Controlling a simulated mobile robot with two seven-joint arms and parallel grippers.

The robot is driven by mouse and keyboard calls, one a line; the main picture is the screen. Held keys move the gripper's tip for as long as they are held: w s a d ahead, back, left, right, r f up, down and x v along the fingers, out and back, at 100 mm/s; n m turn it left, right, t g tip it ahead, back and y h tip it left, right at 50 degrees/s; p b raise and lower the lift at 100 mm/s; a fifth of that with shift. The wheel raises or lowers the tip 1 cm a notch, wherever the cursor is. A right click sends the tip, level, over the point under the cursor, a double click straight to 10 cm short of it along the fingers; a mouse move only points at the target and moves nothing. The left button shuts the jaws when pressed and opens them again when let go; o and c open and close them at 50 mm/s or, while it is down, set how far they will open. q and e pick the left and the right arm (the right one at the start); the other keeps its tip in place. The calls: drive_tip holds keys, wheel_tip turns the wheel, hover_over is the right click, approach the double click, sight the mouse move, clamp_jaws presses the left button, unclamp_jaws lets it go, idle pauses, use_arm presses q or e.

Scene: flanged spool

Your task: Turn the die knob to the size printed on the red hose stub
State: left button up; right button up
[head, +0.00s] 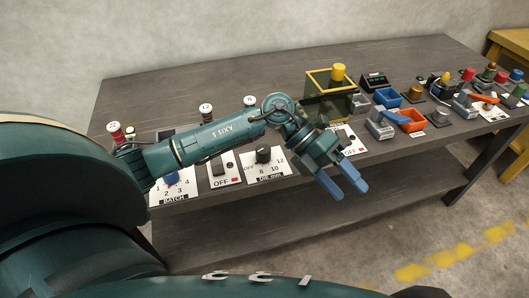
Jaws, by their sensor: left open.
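The die knob (263,154) is a black knob on a white panel (266,170) marked 8, 10, 12 and DIE mm, near the front edge of the bench. Which number it points at is too small to tell. The red hose stub (116,134) stands upright at the left end of the bench; the print on its pale top is too small to read surely. My left gripper (344,189) is open and empty, with blue fingers pointing down and right, in front of the bench edge and right of the knob. My right gripper is not in view.
A blue BATCH knob (171,178) and an OFF switch panel (219,172) sit left of the die knob. Two more pale-topped stubs, marked 12 (206,109) and 8 (250,101), stand behind my left arm. A yellow-rimmed box (330,88) and several small devices fill the right side.

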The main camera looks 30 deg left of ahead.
use_arm(q)
drive_tip(key=w+a+y, duration=0.5)
drive_tip(key=a+y, duration=0.2)
drive_tip(key=a, duration=0.5)
drive_tip(key=n+t+y+b, duration=0.1)
drive_tip(key=n+y, duration=0.1)
drive_tip(key=y, duration=0.3)
approach(263, 148)
wheel_tip(263, 148, down, 10)
drive_tip(key=shift+s+f+p, duration=0.2)
drive_tip(key=shift+p, duration=0.2)
drive_tip(key=shift+c, duration=0.5)
drive_tip(key=c, duration=0.9)
